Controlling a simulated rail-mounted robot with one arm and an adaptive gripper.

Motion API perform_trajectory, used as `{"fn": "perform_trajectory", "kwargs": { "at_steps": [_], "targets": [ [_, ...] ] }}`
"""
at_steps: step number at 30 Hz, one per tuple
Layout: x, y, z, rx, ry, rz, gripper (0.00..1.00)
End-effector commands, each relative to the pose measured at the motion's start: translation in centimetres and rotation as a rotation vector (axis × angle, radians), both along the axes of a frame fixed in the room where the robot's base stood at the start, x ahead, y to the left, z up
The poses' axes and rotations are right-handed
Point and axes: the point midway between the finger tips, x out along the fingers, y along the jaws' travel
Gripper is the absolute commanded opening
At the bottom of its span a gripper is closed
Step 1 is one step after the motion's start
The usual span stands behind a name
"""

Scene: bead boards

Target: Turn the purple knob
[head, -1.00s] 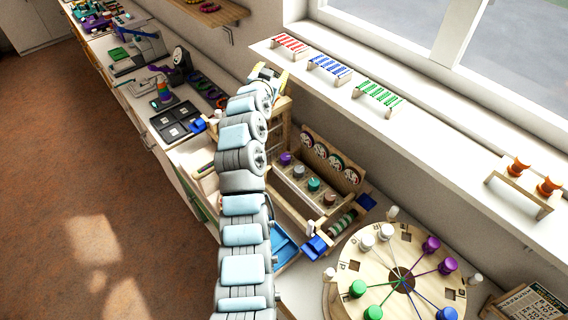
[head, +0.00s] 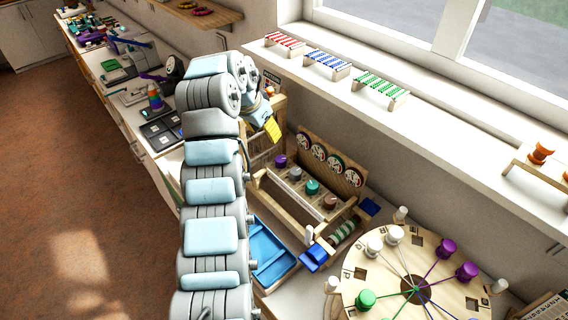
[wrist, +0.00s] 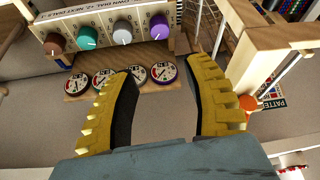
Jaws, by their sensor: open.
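The purple knob (head: 280,161) is at the left end of a row of knobs on a wooden dial stand (head: 325,215). In the wrist view the purple knob (wrist: 159,27) is at the top centre, with a white pointer mark, beyond the open fingertips. My gripper (wrist: 163,68) is open and empty, its yellow fingers spread and apart from the knob. In the head view one yellow finger (head: 272,129) shows above and left of the knob, the rest hidden by my arm. A purple-rimmed dial (wrist: 164,73) shows between the fingers.
Beside the purple knob are grey (wrist: 123,32), teal (wrist: 87,38) and brown (wrist: 54,44) knobs. A wooden frame (wrist: 265,50) stands close to the right finger in the wrist view. A round pegged board (head: 370,295) and blue tray (head: 268,250) lie in front.

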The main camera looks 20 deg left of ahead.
Motion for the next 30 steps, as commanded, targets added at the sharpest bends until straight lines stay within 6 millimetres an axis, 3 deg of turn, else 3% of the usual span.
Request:
{"fn": "perform_trajectory", "kwargs": {
  "at_steps": [18, 30],
  "targets": [
    [3.0, -1.1, -8.2, -0.002, 0.006, 0.001, 0.51],
    [4.5, -1.6, -11.7, -0.002, 0.004, 0.001, 0.51]
  ]
}}
